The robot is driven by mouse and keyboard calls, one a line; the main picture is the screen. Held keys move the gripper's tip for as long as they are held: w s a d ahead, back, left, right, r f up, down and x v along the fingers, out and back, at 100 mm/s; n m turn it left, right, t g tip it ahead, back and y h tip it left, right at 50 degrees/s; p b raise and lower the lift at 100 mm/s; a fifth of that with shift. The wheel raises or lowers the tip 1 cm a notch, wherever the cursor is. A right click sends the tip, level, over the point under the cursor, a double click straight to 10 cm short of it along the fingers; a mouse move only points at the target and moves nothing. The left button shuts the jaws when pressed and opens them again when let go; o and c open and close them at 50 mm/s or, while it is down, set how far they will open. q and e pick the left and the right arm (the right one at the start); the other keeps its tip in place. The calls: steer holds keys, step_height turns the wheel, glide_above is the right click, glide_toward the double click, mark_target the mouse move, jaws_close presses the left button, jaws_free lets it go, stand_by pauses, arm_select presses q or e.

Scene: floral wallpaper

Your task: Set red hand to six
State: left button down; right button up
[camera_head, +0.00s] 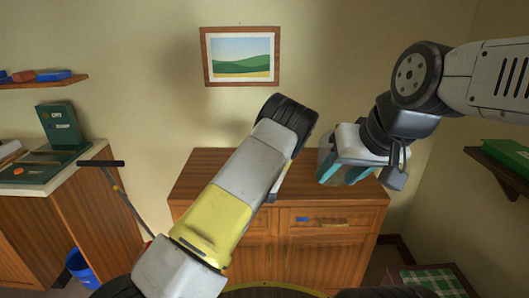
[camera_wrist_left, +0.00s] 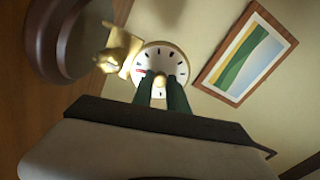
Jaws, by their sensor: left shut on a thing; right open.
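A round white clock face (camera_wrist_left: 166,54) with dark hour marks shows in the left wrist view, seen turned on its side. Its red hand (camera_wrist_left: 140,71) points left, toward a gold figure (camera_wrist_left: 118,50) and a round brown base (camera_wrist_left: 45,45). In the head view my left gripper and the clock are hidden behind my left arm. My right gripper (camera_head: 346,170), with teal fingers, is open and empty above the cabinet's right side.
A wooden cabinet (camera_head: 215,175) stands against the wall, below a framed landscape (camera_head: 240,57) that also shows in the left wrist view (camera_wrist_left: 243,52). A counter with green boxes is left, with a blue bucket (camera_head: 82,268) below. A shelf with a green item (camera_head: 510,152) is right.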

arm_select(q)
steer(key=shift+m, duration=1.3)
steer(key=c, duration=1.3)
jaws_free()
